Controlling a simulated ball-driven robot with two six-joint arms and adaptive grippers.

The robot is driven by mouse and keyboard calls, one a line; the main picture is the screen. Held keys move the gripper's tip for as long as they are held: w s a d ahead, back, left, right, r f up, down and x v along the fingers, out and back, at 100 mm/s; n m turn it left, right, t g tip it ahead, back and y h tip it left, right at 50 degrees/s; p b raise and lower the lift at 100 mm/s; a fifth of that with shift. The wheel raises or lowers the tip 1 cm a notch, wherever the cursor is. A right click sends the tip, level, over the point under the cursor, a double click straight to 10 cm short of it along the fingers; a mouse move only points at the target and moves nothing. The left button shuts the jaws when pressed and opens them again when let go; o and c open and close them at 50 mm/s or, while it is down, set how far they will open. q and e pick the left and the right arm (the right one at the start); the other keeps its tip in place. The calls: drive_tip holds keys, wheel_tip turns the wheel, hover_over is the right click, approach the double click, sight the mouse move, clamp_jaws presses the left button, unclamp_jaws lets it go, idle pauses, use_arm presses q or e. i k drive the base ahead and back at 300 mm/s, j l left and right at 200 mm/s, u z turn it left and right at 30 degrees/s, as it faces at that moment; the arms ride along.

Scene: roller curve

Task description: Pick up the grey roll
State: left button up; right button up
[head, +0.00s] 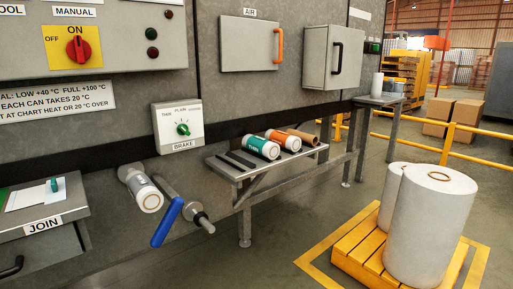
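Two large pale grey rolls stand upright on a yellow pallet at the right of the head view. The front roll (432,230) shows a brown core ring on top. The other roll (391,196) is partly hidden behind it. A small pale roll (139,186) with a printed band and a tan end sits tilted at the machine's lower front. I cannot tell which of these the task calls the grey roll. Neither of my grippers is in view.
A shelf (224,170) holds a teal-banded roll (262,147), an orange-banded roll (283,140) and a brown roll (303,132). A blue handle (167,222) juts out beside a metal spindle (198,217). Yellow rails (415,145) run behind the pallet (357,252). The middle floor is clear.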

sight(146, 195)
drive_tip(key=u, duration=1.2)
